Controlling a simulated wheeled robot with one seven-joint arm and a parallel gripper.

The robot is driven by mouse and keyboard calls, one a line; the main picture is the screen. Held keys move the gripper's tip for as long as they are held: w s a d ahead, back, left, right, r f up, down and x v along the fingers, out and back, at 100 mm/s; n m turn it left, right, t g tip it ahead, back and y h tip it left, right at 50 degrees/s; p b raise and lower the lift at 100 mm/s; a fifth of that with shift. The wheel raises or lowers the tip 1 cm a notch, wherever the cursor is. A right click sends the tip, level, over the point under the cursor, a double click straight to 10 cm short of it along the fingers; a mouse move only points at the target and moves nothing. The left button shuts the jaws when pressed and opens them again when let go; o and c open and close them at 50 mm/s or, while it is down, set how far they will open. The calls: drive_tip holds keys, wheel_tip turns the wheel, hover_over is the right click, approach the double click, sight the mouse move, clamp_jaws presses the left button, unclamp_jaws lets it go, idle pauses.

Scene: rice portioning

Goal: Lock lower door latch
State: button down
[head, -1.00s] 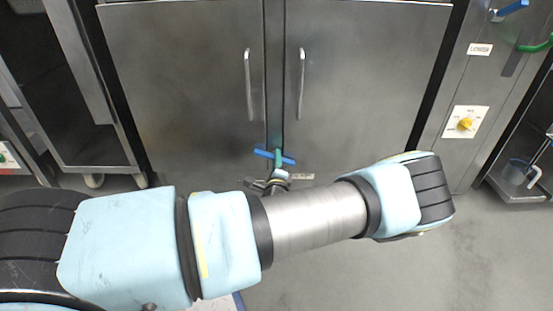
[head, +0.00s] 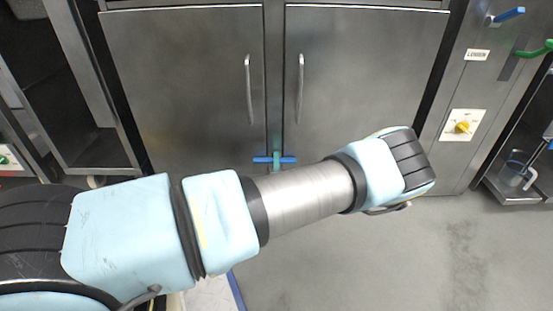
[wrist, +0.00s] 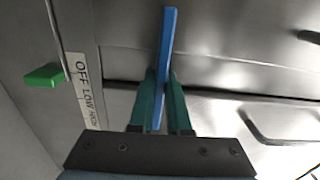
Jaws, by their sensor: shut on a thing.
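The lower door latch is a blue bar handle (head: 290,159) low at the seam between two steel doors in the head view. It lies about level there. In the wrist view the blue bar (wrist: 169,30) stands nearly upright in the picture. My gripper (wrist: 162,80) has teal fingers, which are shut on the bar, one on each side. In the head view only the tips of my gripper (head: 276,160) show at the bar's middle. My arm hides the rest of the gripper. Whether the latch is engaged cannot be told.
The steel doors have upright handles (head: 248,90) above the latch. A green block (wrist: 45,75) and an OFF/LOW/HIGH label (wrist: 84,90) are left of the bar in the wrist view. A panel with a yellow knob (head: 462,128) stands right. Open floor (head: 400,265) lies below.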

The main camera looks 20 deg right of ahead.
drive_tip(key=c, duration=0.9)
unclamp_jaws()
drive_tip(key=p+v, duration=0.3)
drive_tip(key=v, duration=0.8)
drive_tip(key=shift+w, duration=0.1)
